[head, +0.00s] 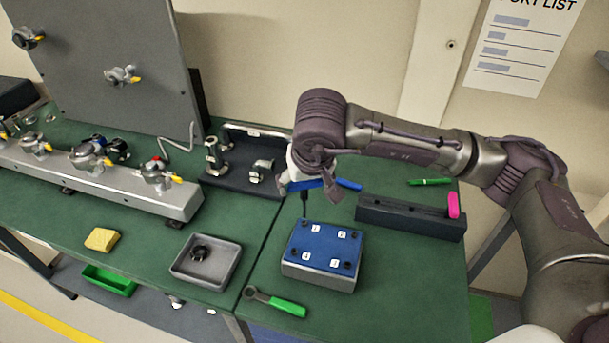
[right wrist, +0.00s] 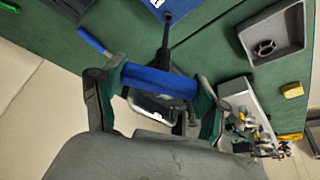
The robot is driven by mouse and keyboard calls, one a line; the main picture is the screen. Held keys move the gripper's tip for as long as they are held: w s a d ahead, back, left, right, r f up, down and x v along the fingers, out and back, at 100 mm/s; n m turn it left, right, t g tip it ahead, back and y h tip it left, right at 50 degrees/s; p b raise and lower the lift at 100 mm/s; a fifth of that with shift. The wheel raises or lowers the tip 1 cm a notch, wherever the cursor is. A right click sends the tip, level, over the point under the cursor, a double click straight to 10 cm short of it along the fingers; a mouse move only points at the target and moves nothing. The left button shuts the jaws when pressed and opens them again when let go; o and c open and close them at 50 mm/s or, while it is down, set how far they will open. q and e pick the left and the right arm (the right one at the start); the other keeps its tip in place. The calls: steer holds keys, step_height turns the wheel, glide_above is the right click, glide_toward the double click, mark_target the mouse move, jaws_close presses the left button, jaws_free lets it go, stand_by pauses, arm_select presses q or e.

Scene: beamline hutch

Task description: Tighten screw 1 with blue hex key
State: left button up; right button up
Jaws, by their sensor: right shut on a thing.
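My right gripper (head: 306,183) is shut on the blue handle of the hex key (right wrist: 160,82). The key's dark shaft (head: 304,203) points down. Its tip is at the back left corner of the blue-topped block (head: 322,246), close to a corner screw. I cannot tell whether the tip touches the screw. The block has small white number labels and dark screws near its corners; the digits are too small to read surely. The block's edge also shows in the right wrist view (right wrist: 178,8). My left gripper is not in view.
Another blue rod (head: 348,184) shows beside the gripper. A dark rack (head: 410,218) with a pink handle (head: 453,205) stands right of the block; a green tool (head: 430,182) lies behind it. A green-handled tool (head: 275,301) and grey tray (head: 205,262) are at front left.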

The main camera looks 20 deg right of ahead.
steer(key=shift+f, duration=0.45)
steer(key=shift+f+b, duration=0.15)
steer(key=shift+b, duration=0.15)
steer(key=shift+d+f+n+y+b, duration=0.15)
steer(key=shift+n+y+b, duration=0.25)
steer(key=shift+n+b, duration=0.55)
steer(key=shift+n+y+b, duration=0.3)
steer(key=shift+n+b, duration=0.1)
steer(key=shift+n, duration=0.45)
steer(key=shift+r, duration=0.25)
